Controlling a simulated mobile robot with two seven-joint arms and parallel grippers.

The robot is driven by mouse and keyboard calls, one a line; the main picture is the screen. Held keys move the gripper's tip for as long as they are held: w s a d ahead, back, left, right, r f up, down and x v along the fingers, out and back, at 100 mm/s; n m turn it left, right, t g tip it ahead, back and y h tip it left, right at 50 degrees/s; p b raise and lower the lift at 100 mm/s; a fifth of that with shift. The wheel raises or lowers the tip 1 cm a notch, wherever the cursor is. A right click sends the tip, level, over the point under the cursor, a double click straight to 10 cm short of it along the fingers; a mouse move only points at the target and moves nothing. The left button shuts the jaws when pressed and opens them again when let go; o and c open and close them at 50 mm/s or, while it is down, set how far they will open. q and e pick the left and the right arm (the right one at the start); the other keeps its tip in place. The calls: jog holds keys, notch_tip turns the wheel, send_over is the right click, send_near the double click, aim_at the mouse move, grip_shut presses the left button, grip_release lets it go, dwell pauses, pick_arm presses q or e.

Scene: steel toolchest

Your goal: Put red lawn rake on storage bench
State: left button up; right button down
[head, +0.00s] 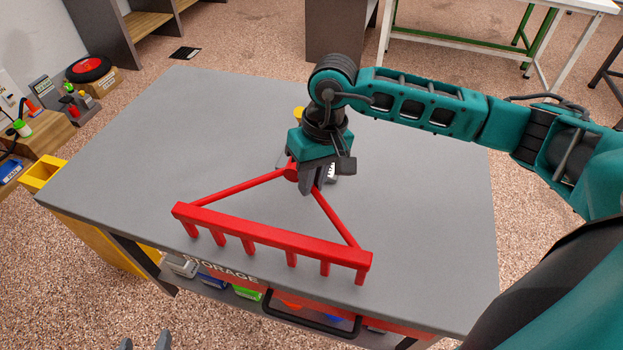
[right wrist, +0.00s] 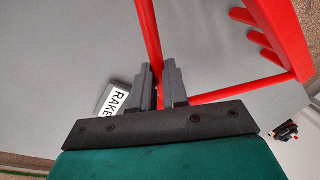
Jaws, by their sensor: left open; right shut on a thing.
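The red lawn rake (head: 285,240) has a wide toothed bar and two slanting struts meeting at a hub. My right gripper (head: 308,188) is shut on it near the hub; in the right wrist view a red strut (right wrist: 149,40) runs between the fingers (right wrist: 160,92). The rake is over the grey top of the storage bench (head: 430,210), teeth pointing down toward the front edge. I cannot tell whether the teeth touch the top. A white "RAKE" label (right wrist: 114,102) lies on the top beside the gripper. My left gripper (head: 145,342) is open and empty at the bottom edge.
Bins and a dark-framed container (head: 310,310) sit beneath the bench top. A yellow bin (head: 42,175) and a cluttered wooden shelf (head: 45,135) stand at the left. A small yellow piece (head: 299,113) shows behind my right wrist. The top's left and right areas are clear.

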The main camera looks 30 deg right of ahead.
jog(key=shift+w+f, duration=0.1)
jog(key=shift+f, duration=0.05)
jog(key=c, duration=1.6)
grip_release()
jog(key=shift+f, duration=0.1)
jog(key=o, duration=0.5)
jog(key=r, duration=0.4)
jog(key=d+r, duration=0.1)
jog(key=r, duration=0.3)
jog(key=d+r, duration=0.1)
jog(key=r, duration=0.3)
